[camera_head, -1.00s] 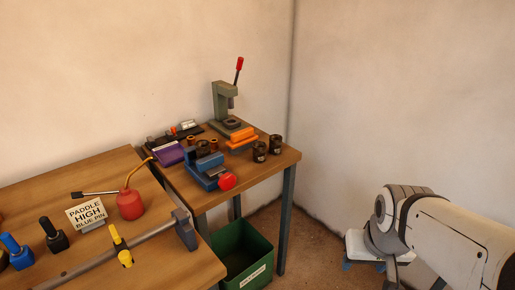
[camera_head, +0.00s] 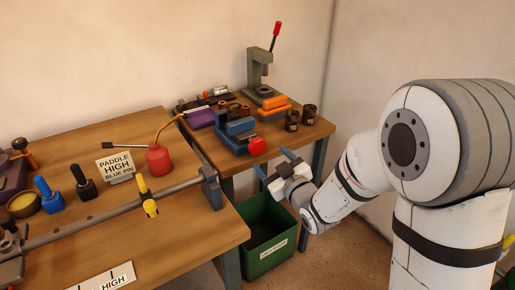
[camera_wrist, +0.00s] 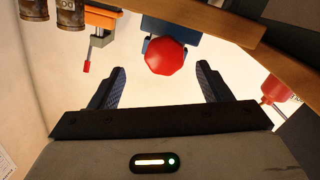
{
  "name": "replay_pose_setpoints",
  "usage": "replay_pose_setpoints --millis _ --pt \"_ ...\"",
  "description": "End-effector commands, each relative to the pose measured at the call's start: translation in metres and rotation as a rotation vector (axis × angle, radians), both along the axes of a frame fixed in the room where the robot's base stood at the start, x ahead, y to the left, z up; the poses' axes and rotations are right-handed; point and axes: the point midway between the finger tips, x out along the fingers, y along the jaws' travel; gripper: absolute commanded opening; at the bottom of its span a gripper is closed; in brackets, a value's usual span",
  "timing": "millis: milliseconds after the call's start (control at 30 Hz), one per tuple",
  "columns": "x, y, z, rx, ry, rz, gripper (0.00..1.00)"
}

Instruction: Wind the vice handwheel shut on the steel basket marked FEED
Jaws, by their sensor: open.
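The blue vice (camera_head: 236,136) stands at the front of the far bench. Its red handwheel (camera_head: 257,146) faces the front edge. In the wrist view the octagonal handwheel (camera_wrist: 166,56) lies ahead, between the lines of my two fingers and clear of both. My gripper (camera_head: 274,162) is open and empty, just off the bench's front edge, close to the wheel; its blue fingers also show in the wrist view (camera_wrist: 160,70). Dark canisters with pale labels (camera_head: 292,120) stand right of the vice. I cannot read FEED on any, nor tell what sits between the jaws.
A green bin (camera_head: 268,236) stands on the floor below my gripper. The near bench (camera_head: 190,243) holds a long bar, a red oil can (camera_head: 159,158) and signs.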

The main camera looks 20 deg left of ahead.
Motion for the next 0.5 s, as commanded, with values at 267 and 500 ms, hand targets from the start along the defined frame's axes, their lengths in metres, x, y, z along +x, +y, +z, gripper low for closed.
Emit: replay_pose_setpoints --millis 267,500 --pt "0.016 0.025 0.001 0.018 -0.023 0.022 0.71" --pt "0.042 0.051 0.001 0.018 -0.023 0.020 0.71"
